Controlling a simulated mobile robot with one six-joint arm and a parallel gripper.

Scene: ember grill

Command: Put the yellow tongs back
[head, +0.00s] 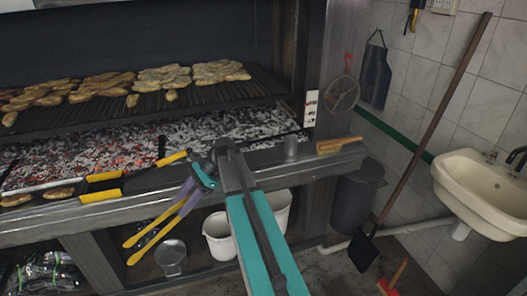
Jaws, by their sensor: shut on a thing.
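My gripper (200,180) is in front of the grill's front ledge, left of the picture's middle. It is shut on the yellow tongs (160,225), whose two arms are purple-grey near the jaws and yellow toward the far ends. The tongs hang tilted down to the left, below the ledge edge and in front of the open shelf space. Their two arms are slightly apart. The exact contact between jaws and tongs is small and partly hidden by my gripper.
Yellow-handled tools (101,196) lie on the front ledge (50,217), with a metal cup (291,150) and a wooden-backed brush (338,143) to the right. Behind are glowing coals (90,160) and a grate with food (200,73). White buckets (219,238) stand below. A sink (480,185) is at right.

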